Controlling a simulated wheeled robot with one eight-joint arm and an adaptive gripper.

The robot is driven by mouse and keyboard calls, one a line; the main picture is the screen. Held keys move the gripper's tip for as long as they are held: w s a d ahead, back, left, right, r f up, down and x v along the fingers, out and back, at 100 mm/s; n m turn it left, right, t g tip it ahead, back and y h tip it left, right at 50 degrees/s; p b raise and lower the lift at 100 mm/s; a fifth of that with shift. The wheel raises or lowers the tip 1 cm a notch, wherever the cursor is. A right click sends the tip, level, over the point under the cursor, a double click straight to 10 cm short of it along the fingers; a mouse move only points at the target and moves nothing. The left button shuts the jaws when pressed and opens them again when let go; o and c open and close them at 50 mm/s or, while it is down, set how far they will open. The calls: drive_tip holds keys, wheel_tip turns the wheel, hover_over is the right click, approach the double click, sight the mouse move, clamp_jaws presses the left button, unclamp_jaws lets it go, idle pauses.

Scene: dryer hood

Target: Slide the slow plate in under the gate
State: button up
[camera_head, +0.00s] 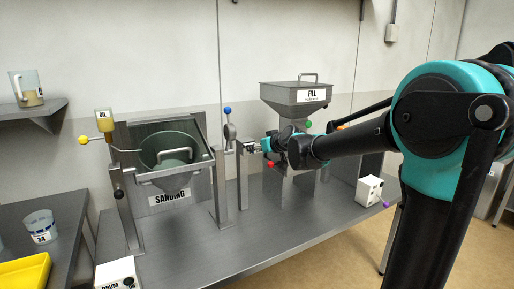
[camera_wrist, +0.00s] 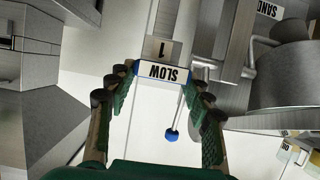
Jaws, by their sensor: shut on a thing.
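In the head view my gripper (camera_head: 258,146) holds the plate (camera_head: 248,147) above the bench, at the right of a metal stand (camera_head: 221,190). A lever with a blue ball (camera_head: 227,110) rises by this stand; the ball also shows in the wrist view (camera_wrist: 171,135). I cannot tell which part is the gate, or whether the plate touches it.
A drum hood (camera_head: 172,150) with a "SANDING" sign stands left of the stand. A hopper marked "FILL" (camera_head: 296,93) stands behind my arm. A white box (camera_head: 369,190) sits at the bench's right end.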

drive_tip(key=shift+s+d, duration=0.65)
drive_tip(key=shift+s, duration=0.3)
idle(0.5)
drive_tip(key=shift+s+d, duration=0.5)
drive_tip(key=shift+s, duration=0.2)
drive_tip(key=shift+s+d, duration=0.45)
drive_tip(key=shift+s, duration=0.25)
drive_tip(key=s+d, duration=0.5)
drive_tip(key=s, duration=0.3)
drive_tip(key=shift+d, duration=0.15)
drive_tip(key=shift+w, duration=0.1)
